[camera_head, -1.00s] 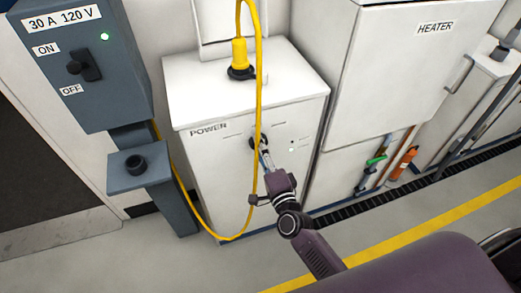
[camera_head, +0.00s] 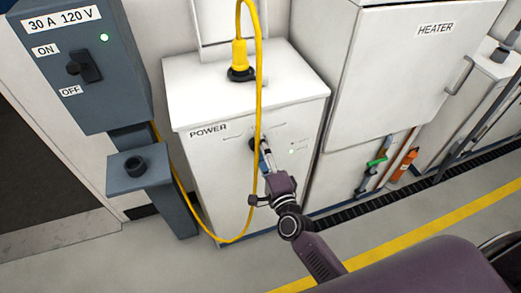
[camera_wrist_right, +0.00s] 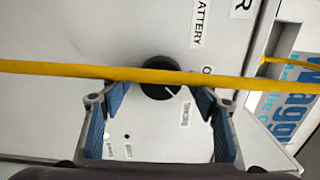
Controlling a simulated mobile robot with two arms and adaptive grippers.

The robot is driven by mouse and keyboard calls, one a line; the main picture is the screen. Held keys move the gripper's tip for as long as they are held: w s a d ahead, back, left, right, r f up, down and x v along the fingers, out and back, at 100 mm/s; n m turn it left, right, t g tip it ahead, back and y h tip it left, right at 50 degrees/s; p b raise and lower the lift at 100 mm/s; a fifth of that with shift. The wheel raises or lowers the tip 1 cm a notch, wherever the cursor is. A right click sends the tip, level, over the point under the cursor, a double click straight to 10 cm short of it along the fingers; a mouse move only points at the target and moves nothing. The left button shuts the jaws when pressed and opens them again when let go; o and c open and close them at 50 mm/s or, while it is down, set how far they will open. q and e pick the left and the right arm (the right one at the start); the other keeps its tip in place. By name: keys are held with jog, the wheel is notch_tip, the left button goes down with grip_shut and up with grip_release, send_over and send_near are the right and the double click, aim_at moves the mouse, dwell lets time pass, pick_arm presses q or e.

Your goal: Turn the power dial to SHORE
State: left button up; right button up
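The power dial is a round black knob (camera_wrist_right: 159,88) on the front of the white POWER cabinet (camera_head: 215,160). A white mark on it points to the lower right in the right wrist view, between the SHORE label (camera_wrist_right: 185,114) and a partly hidden label starting with O. A BATTERY label (camera_wrist_right: 201,22) is further up. My right gripper (camera_wrist_right: 158,93) is open, its blue-padded fingertips on either side of the dial; contact cannot be told. In the head view my right gripper (camera_head: 263,158) reaches the cabinet front beside the dial. My left gripper is not in view.
A yellow cable (camera_head: 257,100) hangs in front of the cabinet and crosses over the dial in the right wrist view (camera_wrist_right: 60,70). A grey 30 A 120 V box (camera_head: 120,80) with a lit green lamp stands left. The HEATER cabinet (camera_head: 400,70) is right.

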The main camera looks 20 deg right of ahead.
jog(key=s, duration=1.2)
jog(key=shift+d, duration=0.2)
jog(key=s+f+n+g, duration=0.3)
jog(key=s+f+n, duration=0.1)
jog(key=f, duration=0.6)
jog(key=s+f+n+g+y, duration=0.1)
jog(key=s+f+n+g, duration=0.25)
jog(key=f, duration=0.75)
jog(key=s+f+n+g, duration=0.2)
jog(key=s+f+n, duration=0.2)
jog(key=f, duration=0.6)
jog(key=s+d+f+n+g, duration=0.2)
jog(key=s+f, duration=0.3)
jog(key=s, duration=0.4)
jog(key=s+d+f+n+g+h, duration=0.1)
jog(key=s+d+f+n+g, duration=0.1)
jog(key=s+f, duration=0.4)
jog(key=s+d+f+n+g, duration=0.2)
jog(key=s+f+n+g, duration=0.2)
jog(key=s, duration=0.7)
notch_tip(320, 180, down, 2)
jog(key=shift+s+f+n+h, duration=0.1)
jog(key=shift+s+n+h, duration=0.2)
jog(key=shift+n, duration=0.05)
jog(key=shift+g, duration=0.25)
